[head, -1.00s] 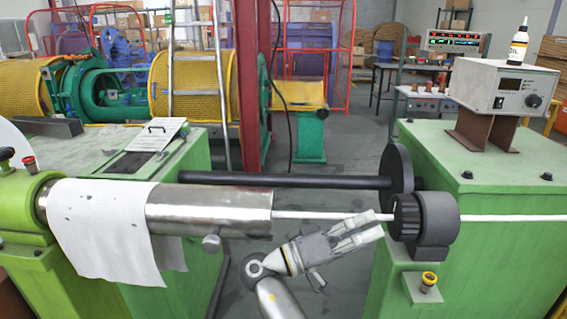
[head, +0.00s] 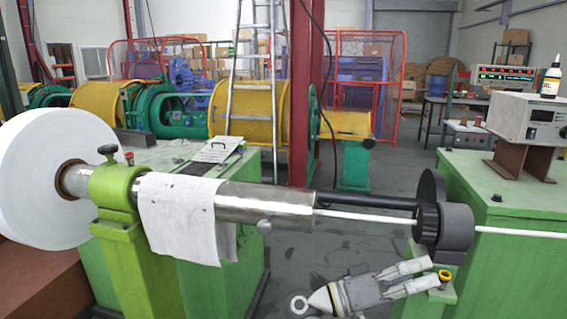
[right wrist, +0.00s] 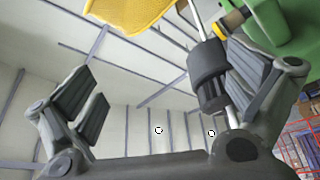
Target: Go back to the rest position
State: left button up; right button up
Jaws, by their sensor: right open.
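My right gripper (head: 434,275) is at the bottom of the head view, low and right of centre. Its two fingers are apart with nothing between them. It appears below the white rod (head: 365,216) and the black roller (head: 455,227). In the right wrist view the open fingers (right wrist: 165,90) stand at left and right, and the black roller (right wrist: 208,72) shows beside the right finger. Whether they touch is unclear. My left gripper is not in view.
A steel tube (head: 265,205) with a white cloth (head: 185,215) lies along the green stand. A large white reel (head: 45,180) is at left. A green cabinet (head: 510,210) at right carries a meter (head: 530,118) and an oil bottle (head: 551,78). Grey floor shows between the stands.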

jog(key=w+f+n+t+y, duration=0.2)
jog(key=f+n+y, duration=0.15)
jog(key=f, duration=0.65)
jog(key=w+d+f+n+t+y, duration=0.15)
jog(key=f+n, duration=0.35)
jog(key=f, duration=0.6)
jog(key=w+f+n+t+y, duration=0.1)
jog(key=f+n+t+y, duration=0.25)
jog(key=f, duration=0.65)
jog(key=s+f+n+g+y, duration=0.1)
jog(key=s+f+n+y, duration=0.2)
jog(key=f, duration=0.9)
jog(key=s+a+f+g+y, duration=0.3)
jog(key=s+f+g+y, duration=0.15)
jog(key=s+f, duration=1.4)
jog(key=s+f+m+g+y, duration=0.1)
jog(key=s+f, duration=0.4)
jog(key=s, duration=0.8)
jog(key=s+f+m+g+y+p, duration=0.1)
jog(key=s+f+m+y, duration=0.2)
jog(key=s, duration=1.1)
notch_tip(320, 180, down, 2)
jog(key=shift+m+y, duration=0.4)
jog(key=shift+m, duration=0.6)
jog(key=shift+d, duration=0.1)
